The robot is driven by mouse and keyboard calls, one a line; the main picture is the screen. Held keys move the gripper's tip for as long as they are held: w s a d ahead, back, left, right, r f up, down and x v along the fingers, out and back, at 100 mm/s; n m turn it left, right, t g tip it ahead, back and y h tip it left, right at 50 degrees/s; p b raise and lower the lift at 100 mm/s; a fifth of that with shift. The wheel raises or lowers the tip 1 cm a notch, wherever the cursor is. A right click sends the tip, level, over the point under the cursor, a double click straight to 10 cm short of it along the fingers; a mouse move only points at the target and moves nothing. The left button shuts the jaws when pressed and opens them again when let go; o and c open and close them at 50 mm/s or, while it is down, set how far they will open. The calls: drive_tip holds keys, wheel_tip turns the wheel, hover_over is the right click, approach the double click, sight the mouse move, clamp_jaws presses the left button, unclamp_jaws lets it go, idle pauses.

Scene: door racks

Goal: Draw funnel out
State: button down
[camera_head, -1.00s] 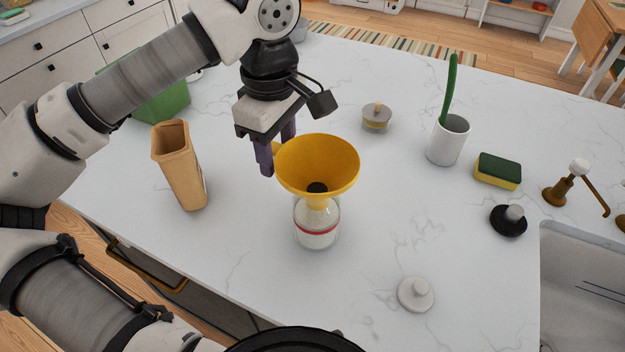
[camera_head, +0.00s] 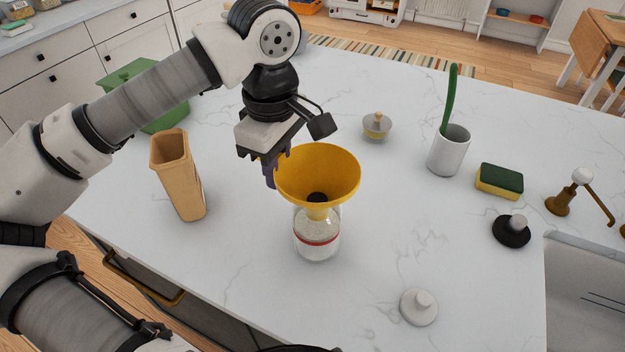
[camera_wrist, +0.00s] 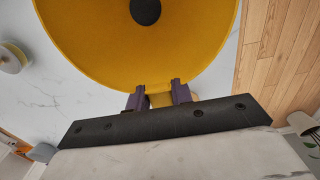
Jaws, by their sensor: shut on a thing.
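The yellow funnel (camera_head: 318,172) sits upright over the glass jar (camera_head: 317,243), its spout at the jar's mouth. The jar is clear with a red band and pale contents, and stands on the counter. My gripper (camera_head: 272,178) is at the funnel's left rim, its purple fingers partly hidden behind the funnel in the head view. In the wrist view the fingers of my gripper (camera_wrist: 158,96) are shut on a small yellow tab at the rim of the funnel (camera_wrist: 140,50). Whether the spout is still inside the jar neck is hard to tell.
A tan open container (camera_head: 178,177) stands left of the jar. A white lid (camera_head: 419,307) and a black lid (camera_head: 511,231) lie to the right.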

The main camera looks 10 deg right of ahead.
drive_tip(key=shift+r+p, duration=1.8)
drive_tip(key=shift+r, duration=1.55)
